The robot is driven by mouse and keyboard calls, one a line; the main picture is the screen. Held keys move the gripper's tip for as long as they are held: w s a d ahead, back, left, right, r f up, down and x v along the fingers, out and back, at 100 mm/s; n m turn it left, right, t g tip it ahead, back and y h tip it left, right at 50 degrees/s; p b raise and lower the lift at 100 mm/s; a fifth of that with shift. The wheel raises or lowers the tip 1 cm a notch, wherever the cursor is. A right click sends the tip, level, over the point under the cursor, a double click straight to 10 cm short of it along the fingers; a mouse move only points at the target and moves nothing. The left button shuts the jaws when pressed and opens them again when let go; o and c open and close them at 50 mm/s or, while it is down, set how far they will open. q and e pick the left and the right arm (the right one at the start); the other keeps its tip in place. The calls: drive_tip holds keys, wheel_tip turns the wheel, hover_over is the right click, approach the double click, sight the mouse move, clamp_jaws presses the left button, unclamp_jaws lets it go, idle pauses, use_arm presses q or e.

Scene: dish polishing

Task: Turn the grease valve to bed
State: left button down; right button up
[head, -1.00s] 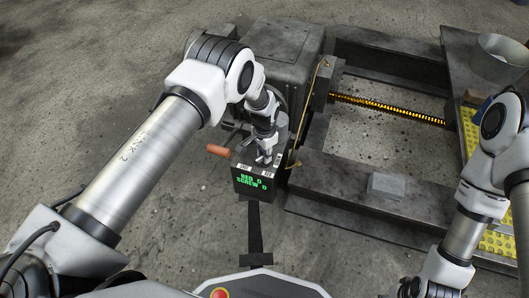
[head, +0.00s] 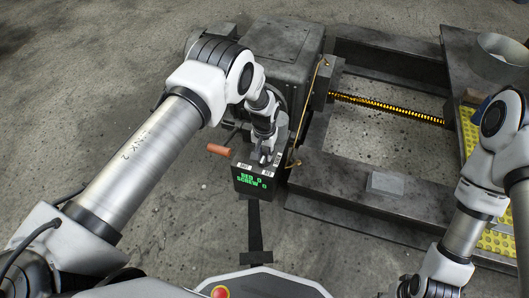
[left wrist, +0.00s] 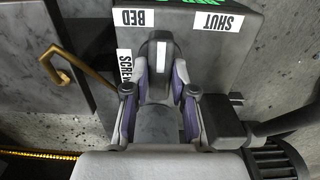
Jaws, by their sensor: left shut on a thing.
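The grease valve box (head: 256,183) is a dark block at the end of the machine. Its green display reads BED 0 and SCREW 0. My left gripper (head: 264,157) is on top of the box. In the left wrist view, that gripper (left wrist: 158,80) is shut around the dark valve knob (left wrist: 160,52), which has a white stripe. The SCREW label (left wrist: 124,66) is at the left, partly covered by a finger. My right gripper is out of view.
An orange handle (head: 218,150) sticks out left of the box. A thin brass pipe (left wrist: 78,62) runs close beside it. The machine frame (head: 340,185) with a yellow-black screw (head: 390,107) lies to the right. A grey block (head: 385,182) rests on its near rail.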

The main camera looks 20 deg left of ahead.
sight(265, 154)
use_arm(q)
drive_tip(key=c, duration=1)
unclamp_jaws()
drive_tip(key=shift+o, duration=0.2)
wheel_tip(265, 154, up, 12)
